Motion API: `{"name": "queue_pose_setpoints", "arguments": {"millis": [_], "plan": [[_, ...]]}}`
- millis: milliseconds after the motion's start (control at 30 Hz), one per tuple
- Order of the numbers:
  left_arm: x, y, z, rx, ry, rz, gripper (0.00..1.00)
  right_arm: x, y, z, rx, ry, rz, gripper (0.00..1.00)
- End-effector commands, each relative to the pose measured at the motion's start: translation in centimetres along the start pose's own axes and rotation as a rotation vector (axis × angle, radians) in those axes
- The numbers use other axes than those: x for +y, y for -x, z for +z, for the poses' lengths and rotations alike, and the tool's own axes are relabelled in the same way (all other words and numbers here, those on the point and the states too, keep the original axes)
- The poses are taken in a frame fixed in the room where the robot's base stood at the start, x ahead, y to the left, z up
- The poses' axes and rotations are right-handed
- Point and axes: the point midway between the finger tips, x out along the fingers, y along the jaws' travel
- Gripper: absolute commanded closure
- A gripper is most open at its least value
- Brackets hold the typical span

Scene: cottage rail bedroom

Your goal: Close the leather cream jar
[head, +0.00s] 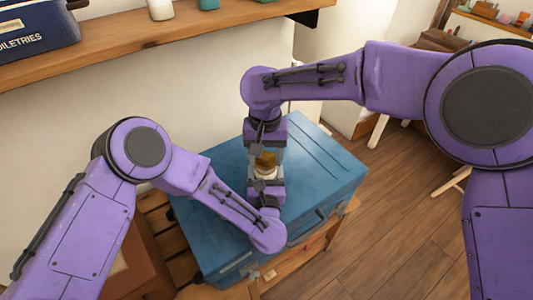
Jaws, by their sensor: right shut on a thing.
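A small jar (265,173) with a pale body is at the middle, above the top of a blue chest. A brown lid (265,159) shows at its upper end; whether it is seated or apart I cannot tell. My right gripper (265,150) comes down from above and is shut on the lid. My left gripper (267,183) reaches in from the near side, at the jar's pale body. Its fingers are small and partly hidden, so its grip on the jar is unclear.
The blue chest (338,172) stands on a wooden stand under both grippers. A wooden shelf (170,38) on the wall above holds a dark blue toiletries box (38,28) and a white jar (160,9). Wooden floor (400,215) is open at the right.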

Motion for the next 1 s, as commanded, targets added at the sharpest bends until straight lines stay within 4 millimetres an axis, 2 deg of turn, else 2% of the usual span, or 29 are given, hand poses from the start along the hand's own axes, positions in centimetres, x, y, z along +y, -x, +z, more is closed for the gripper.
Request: {"name": "queue_pose_setpoints", "arguments": {"millis": [767, 800, 1000], "plan": [[0.0, 0.0, 0.0, 0.0, 0.0, 0.0, 0.86, 0.0, -1.2, 0.0, 0.0, -0.001, 0.0, 0.71], [0.0, 0.0, 0.0, 0.0, 0.0, 0.0, 1.0, 0.0, -1.1, 0.0, 0.0, -0.007, 0.0, 0.71], [0.0, 0.0, 0.0, 0.0, 0.0, 0.0, 1.0, -0.3, -1.2, 0.0, 0.002, -0.27, 0.001, 0.71]]}}
